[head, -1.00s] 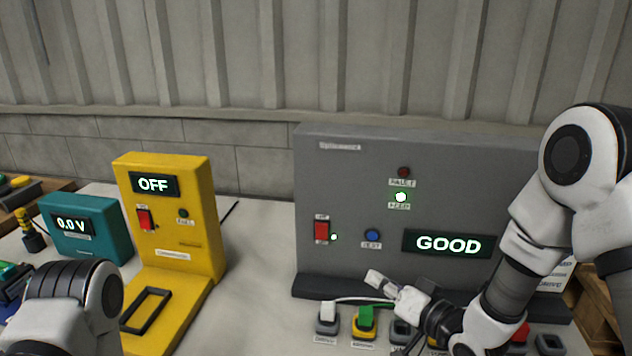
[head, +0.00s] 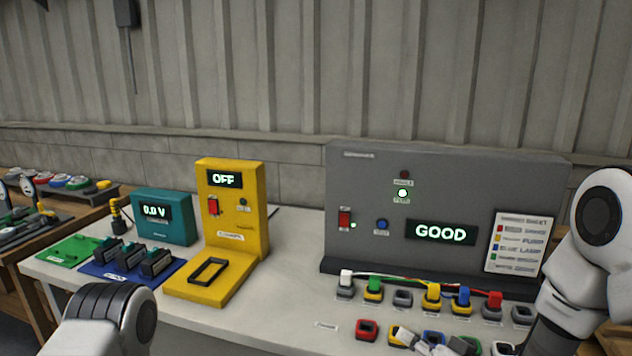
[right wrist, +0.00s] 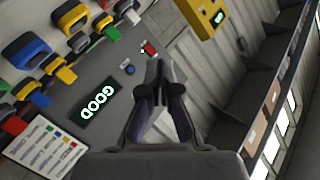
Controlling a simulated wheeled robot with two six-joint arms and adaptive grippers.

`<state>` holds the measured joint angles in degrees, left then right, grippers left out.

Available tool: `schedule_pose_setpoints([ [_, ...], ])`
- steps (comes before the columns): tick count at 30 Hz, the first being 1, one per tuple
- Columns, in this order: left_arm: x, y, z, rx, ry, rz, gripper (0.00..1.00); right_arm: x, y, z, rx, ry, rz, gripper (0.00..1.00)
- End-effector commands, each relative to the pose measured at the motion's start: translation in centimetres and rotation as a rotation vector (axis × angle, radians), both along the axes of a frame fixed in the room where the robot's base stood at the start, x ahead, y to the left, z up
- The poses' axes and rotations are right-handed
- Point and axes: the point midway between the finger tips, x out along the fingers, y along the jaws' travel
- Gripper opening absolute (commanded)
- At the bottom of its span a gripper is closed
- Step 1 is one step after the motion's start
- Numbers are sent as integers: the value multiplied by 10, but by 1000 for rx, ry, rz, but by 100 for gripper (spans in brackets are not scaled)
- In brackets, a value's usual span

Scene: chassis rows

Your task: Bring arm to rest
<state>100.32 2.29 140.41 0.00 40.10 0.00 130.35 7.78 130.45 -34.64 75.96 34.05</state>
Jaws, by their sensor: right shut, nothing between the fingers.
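My right arm comes in at the right edge of the head view. Its gripper (head: 420,341) is low at the bottom edge, in front of the rows of sockets, partly cut off. In the right wrist view the fingers (right wrist: 166,75) are together with nothing between them, in front of the grey panel. My left arm shows only as a white and dark link at the bottom left of the head view; its gripper is out of view. The grey panel (head: 365,200) stands upright, its display (head: 440,231) reads GOOD and a green light is lit.
Coloured plugs with wires sit in the socket row (head: 403,298) before the panel. A yellow unit (head: 236,240) reads OFF, and a teal meter (head: 162,230) reads 0.0 V. Dark blocks stand on a blue mat (head: 100,268). A chart (head: 517,245) leans at the panel's right.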

Motion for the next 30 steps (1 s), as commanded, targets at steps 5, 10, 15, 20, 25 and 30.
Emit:
schedule_pose_setpoints([
  [5,0,0,1,0,-1,0,53,-16,3,-45,-7,95,4,0],
  [10,0,0,2,0,0,0,53,-42,1,-101,-31,235,-20,0],
  [15,0,0,4,0,0,0,53,-90,-9,-172,-124,438,-60,0],
  [20,0,0,6,0,0,0,53,-182,-33,-255,-337,748,-80,0],
  [25,0,0,7,0,0,0,53,-283,-68,-291,-620,1069,-19,0],
  [30,0,0,7,0,0,0,53,-312,-79,-291,-741,1159,90,0],
])
